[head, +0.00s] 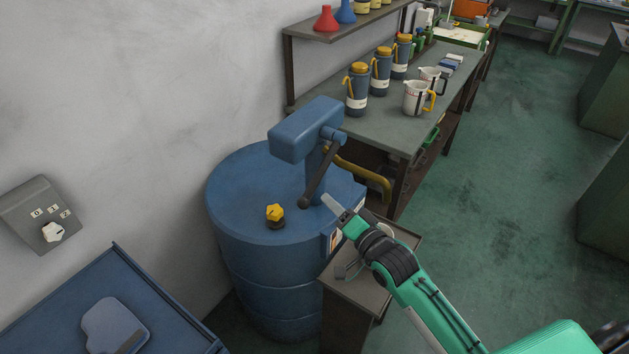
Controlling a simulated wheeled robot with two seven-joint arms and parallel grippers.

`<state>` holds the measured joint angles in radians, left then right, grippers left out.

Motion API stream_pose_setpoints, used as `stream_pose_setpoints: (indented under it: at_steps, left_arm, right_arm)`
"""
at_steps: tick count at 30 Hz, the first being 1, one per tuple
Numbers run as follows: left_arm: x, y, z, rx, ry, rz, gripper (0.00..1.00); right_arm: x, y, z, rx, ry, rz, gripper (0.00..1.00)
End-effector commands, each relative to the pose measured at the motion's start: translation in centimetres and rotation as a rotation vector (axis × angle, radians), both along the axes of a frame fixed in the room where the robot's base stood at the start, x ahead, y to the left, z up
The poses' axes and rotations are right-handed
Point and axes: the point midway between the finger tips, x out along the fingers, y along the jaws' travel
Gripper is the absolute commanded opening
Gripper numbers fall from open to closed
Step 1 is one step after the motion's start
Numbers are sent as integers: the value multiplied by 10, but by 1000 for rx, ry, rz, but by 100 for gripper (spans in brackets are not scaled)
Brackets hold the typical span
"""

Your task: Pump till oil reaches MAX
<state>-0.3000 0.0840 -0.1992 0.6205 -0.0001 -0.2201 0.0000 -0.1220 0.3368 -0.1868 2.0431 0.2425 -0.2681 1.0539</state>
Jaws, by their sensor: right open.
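A blue oil drum (250,255) stands against the wall with a blue hand pump (298,135) on its lid. The pump's dark crank lever (318,178) slants down to a knob (303,202) just above the lid. A yellow-brown spout (365,174) curves out to the right. My right gripper (332,203) is open and empty, a little right of the knob and apart from it in the picture. A pale rounded thing (388,232) on the small stand is mostly hidden behind my right wrist; I cannot tell whether it is a jug. No oil level or MAX mark is readable. My left gripper is out of view.
The small brown stand (338,313) is beside the drum. A yellow knob (275,212) sits on the lid. A bench (398,127) behind holds blue oil cans (357,92) and white measuring jugs (416,98). A blue cabinet (165,318) is at lower left. The green floor at right is clear.

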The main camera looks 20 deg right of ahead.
Motion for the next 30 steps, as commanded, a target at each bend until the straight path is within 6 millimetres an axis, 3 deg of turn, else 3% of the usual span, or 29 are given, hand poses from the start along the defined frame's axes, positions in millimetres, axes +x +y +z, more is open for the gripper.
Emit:
stream_pose_setpoints:
  at_steps: [9,15,29,30]
  left_arm:
    - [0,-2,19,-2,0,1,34]
    - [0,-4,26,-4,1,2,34]
    - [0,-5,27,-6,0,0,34]
    - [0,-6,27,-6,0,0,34]
  right_arm:
    - [55,17,3,0,0,0,41]
    - [78,24,2,-2,0,-1,41]
    - [88,28,0,-1,0,-1,41]
    - [88,28,0,-1,0,-1,36]
